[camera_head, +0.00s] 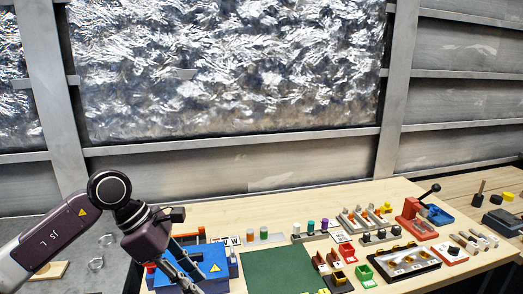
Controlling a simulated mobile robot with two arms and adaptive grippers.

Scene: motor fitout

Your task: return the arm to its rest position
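My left arm (50,235) comes in from the left edge, bends at a dark round joint and points down over the left part of the table. My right arm and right gripper are not in view.
A green mat (275,272) lies on the wooden table right of the blue block. Colored cylinders (310,226), small bins (365,272), a black tray (403,263) and a red lever press (416,222) stand to the right. A grey surface (85,240) lies at left.

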